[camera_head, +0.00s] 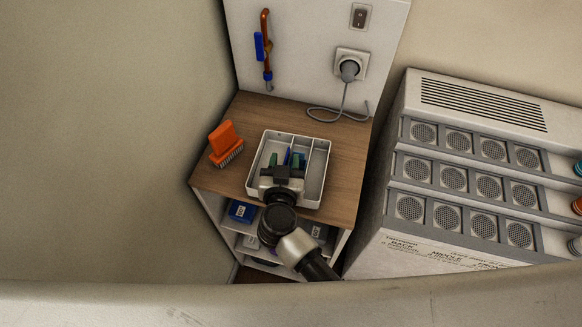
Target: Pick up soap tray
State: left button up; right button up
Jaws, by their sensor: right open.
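The soap tray (317,175) is a light grey, divided tray on the wooden top of a small shelf unit. It holds small green and blue pieces, partly hidden by my gripper. My right gripper (283,163) is over the left and middle compartments of the tray, fingers pointing to its far side. It is open. I cannot tell whether it touches the tray or hovers just above it. My right arm covers part of the tray's near edge. My left gripper is not in view.
An orange brush (225,143) stands left of the tray on the wooden top (349,166). Behind are a plugged cord (345,98) and a pipe with a blue valve (264,45). Blue boxes (241,211) sit on the shelves below. A grey machine (465,165) stands at right.

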grip_shut()
jog(key=shift+r, duration=0.1)
